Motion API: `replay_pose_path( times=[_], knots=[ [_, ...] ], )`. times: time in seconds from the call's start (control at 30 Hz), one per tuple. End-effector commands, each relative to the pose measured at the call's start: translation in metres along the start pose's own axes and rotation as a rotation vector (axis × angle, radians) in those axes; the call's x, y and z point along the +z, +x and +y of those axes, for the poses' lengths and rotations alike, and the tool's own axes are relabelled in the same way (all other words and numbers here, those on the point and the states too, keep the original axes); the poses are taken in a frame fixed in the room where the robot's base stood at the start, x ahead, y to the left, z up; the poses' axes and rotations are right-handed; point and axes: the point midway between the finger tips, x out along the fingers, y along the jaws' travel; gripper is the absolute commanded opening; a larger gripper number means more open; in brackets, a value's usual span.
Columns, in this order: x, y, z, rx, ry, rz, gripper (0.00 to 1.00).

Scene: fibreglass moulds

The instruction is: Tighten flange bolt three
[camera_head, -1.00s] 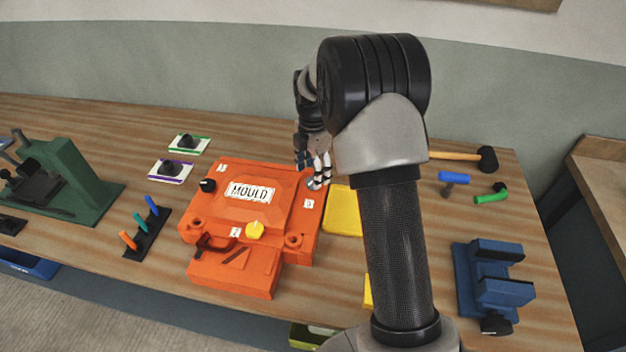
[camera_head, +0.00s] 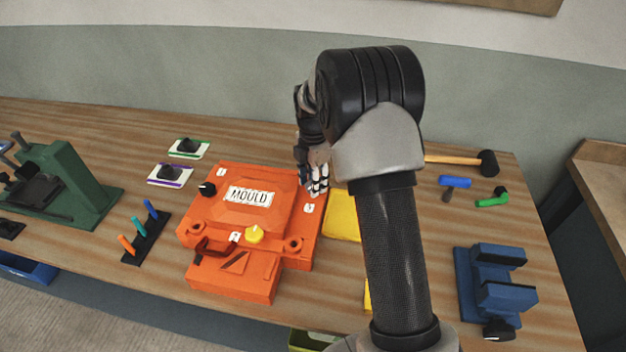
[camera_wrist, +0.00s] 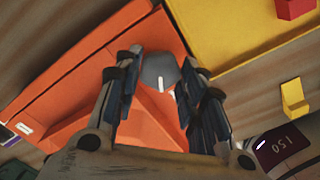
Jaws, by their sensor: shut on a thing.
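The orange mould (camera_head: 215,262) lies on the bench with a white MOULD label. My fingers hide this bolt in the head view.
A yellow block (camera_head: 343,216) stands close to the mould's right. A rack of coloured tools (camera_head: 143,238) and a green fixture (camera_head: 70,190) are at left. A blue vise (camera_head: 490,285) and a mallet (camera_head: 488,163) are at right.

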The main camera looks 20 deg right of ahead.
Motion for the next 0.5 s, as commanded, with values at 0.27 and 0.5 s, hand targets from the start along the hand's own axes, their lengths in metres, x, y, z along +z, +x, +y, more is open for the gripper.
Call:
replay_pose_path(
  times=[0.27, 0.5],
  knots=[
    [0.0000, -0.0002, 0.0000, 0.000, 0.000, 0.000, 0.13],
    [0.0000, -0.0008, -0.0002, -0.001, 0.039, 0.000, 0.13]
  ],
)
